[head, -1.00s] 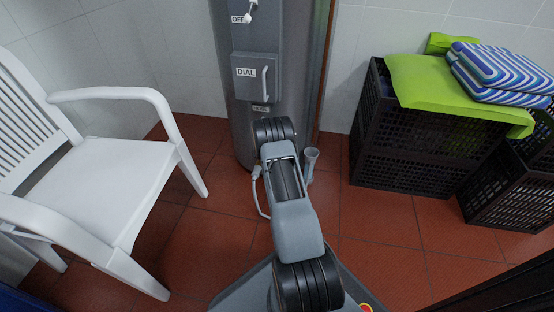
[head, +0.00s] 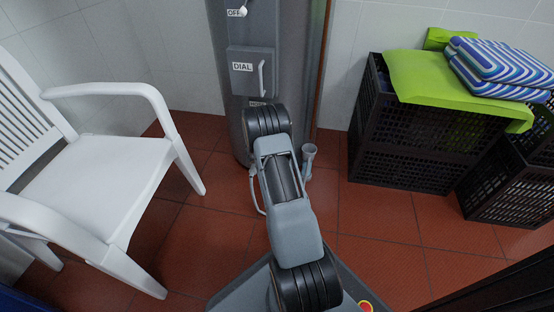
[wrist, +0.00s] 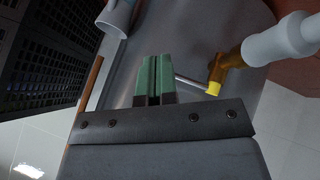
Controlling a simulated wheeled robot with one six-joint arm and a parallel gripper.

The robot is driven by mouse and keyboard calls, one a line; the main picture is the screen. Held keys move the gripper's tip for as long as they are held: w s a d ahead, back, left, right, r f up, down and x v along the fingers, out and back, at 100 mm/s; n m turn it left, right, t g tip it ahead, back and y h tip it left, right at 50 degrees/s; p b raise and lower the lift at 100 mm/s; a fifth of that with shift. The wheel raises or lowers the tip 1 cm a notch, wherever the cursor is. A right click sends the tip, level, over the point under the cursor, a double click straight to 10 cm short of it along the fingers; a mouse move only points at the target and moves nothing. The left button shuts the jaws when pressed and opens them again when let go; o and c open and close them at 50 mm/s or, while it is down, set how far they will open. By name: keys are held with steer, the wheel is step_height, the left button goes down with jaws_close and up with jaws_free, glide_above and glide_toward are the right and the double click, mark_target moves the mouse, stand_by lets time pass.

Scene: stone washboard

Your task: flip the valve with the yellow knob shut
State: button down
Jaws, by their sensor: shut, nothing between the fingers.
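The valve shows in the wrist view as a brass fitting (wrist: 221,65) on a pale pipe (wrist: 280,40). Its yellow knob (wrist: 214,88) is just right of my gripper (wrist: 157,62), with a thin grey rod (wrist: 190,82) between knob and fingers. My gripper has green fingertips pressed together with nothing between them. The fingers point toward the grey cylinder (wrist: 200,35); I cannot tell whether they touch the rod. In the head view, my arm hides the gripper and the valve; a pale pipe (head: 256,200) shows beside it.
The tank (head: 240,120) has a box marked DIAL (head: 252,82) with a handle. A grey cup-like fitting (head: 308,160) stands right of my arm. A white chair (head: 90,180) is at left, and dark crates (head: 420,155) are at right. Tiled floor lies between.

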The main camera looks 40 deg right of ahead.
steer(key=s+a+r+p, duration=0.1)
steer(key=s+r, duration=0.3)
steer(key=r, duration=0.1)
steer(key=shift+s+a+r, duration=0.25)
steer(key=shift+s+a, duration=0.05)
steer(key=shift+a, duration=0.1)
stand_by(0.3)
steer(key=s+a+r+p, duration=0.1)
steer(key=a+r+p, duration=0.3)
steer(key=r+p, duration=0.55)
steer(key=s+a+r+n+y+p, duration=0.1)
steer(key=s+a+r+p, duration=0.2)
steer(key=r, duration=1.2)
steer(key=a+r+p, duration=0.4)
steer(key=r+p, duration=0.4)
steer(key=r, duration=0.4)
steer(key=s+a+r+n+y+p, duration=0.1)
steer(key=s+a+r+p, duration=0.3)
steer(key=r, duration=0.5)
steer(key=s+a+r+n+t+y+p, duration=0.1)
steer(key=s+a+r+n+y+p, duration=0.1)
steer(key=s+a+r+p, duration=0.3)
steer(key=s+a+r+n+y+p, duration=0.2)
steer(key=a+r+p, duration=0.7)
steer(key=r, duration=0.5)
steer(key=s+y+p, duration=0.1)
steer(key=s+p, duration=0.1)
steer(key=shift+s+y, duration=0.3)
steer(key=shift+s, duration=0.1)
steer(key=shift+r, duration=0.1)
